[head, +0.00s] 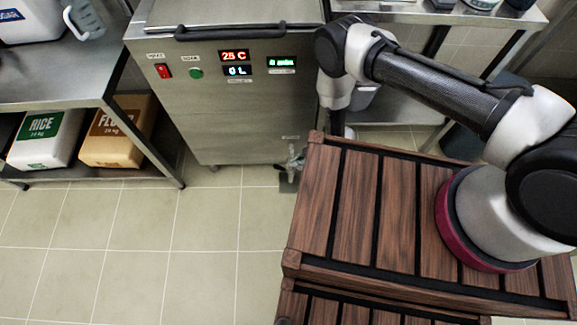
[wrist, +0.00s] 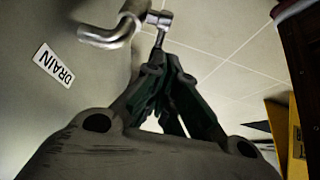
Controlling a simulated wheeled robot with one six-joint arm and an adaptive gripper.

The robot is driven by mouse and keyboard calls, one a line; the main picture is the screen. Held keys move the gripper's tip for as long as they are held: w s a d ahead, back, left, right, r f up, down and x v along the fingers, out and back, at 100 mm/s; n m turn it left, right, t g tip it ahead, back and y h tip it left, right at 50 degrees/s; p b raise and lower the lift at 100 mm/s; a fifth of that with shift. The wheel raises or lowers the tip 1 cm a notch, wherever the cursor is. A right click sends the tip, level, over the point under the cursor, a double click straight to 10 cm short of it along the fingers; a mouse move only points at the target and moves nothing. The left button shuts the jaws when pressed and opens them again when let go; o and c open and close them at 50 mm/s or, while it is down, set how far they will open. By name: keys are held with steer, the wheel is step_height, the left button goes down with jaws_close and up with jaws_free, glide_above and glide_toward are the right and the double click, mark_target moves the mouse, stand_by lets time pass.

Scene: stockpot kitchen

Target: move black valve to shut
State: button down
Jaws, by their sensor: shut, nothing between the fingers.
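The drain valve (head: 292,163) is a small metal tap low on the front of the steel kettle cabinet (head: 230,115). In the wrist view the valve (wrist: 128,25) shows as a bent silver pipe with a short cross piece and a thin stem. No clearly black handle shows; part of the valve may be hidden behind my fingers. My gripper (wrist: 167,70) is shut and empty, with its fingertips close below the stem. I cannot tell whether they touch. A DRAIN label (wrist: 54,65) is left of the valve. In the head view my gripper is hidden behind the wooden cart.
The slatted wooden cart (head: 355,200) stands right of the valve. A steel shelf (head: 60,72) on the left holds a RICE box (head: 45,138) and a FLOUR box (head: 115,135). Another steel table (head: 440,12) is behind my arm. The tiled floor (head: 150,250) in front is clear.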

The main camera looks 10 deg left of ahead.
mark_target(283, 169)
steer(key=x, duration=0.6)
steer(key=shift+w+a+f, duration=0.1)
steer(key=shift+a, duration=0.45)
